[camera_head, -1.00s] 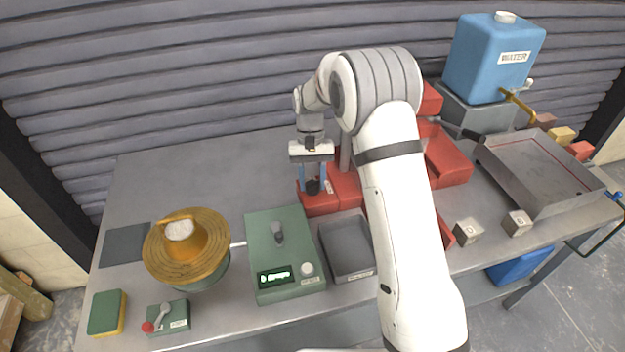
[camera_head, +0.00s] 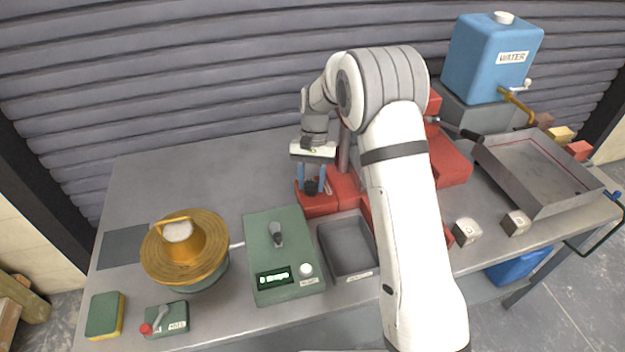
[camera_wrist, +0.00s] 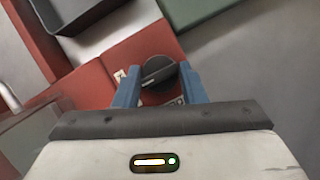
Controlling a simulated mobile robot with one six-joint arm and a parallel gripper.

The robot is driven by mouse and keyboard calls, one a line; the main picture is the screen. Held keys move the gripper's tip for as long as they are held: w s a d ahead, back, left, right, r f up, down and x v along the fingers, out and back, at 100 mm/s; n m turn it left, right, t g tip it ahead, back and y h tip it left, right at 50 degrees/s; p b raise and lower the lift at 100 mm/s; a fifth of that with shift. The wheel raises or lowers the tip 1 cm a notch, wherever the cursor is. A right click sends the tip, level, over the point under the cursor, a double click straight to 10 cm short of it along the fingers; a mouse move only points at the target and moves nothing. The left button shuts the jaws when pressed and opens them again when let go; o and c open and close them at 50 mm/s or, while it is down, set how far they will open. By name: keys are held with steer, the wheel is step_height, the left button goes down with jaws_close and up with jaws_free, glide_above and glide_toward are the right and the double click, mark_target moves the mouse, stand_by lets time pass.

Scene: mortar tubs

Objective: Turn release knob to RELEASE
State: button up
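The release knob (camera_wrist: 158,72) is a round black knob with a raised grip bar, on a red housing (camera_wrist: 92,88). In the head view the knob (camera_head: 311,187) sits on the red base (camera_head: 318,204) at the middle of the table. My gripper (camera_head: 312,184) points down over it, with its two blue fingers on either side of the knob. In the wrist view my gripper (camera_wrist: 158,85) is open, with the knob between and just beyond the fingertips. Whether a finger touches the knob I cannot tell. The lettering on the label beside it is too small to read.
A green box with a display (camera_head: 285,289) and a grey tray (camera_head: 346,270) stand in front of the red base. A blue water tank (camera_head: 490,65) and a metal trough (camera_head: 540,205) are at the right. The table's back left is clear.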

steer(key=o, duration=0.5)
steer(key=shift+w, duration=0.1)
steer(key=shift+c, duration=0.2)
step_height(320, 180, up, 10)
steer(key=b, duration=0.1)
stand_by(0.4)
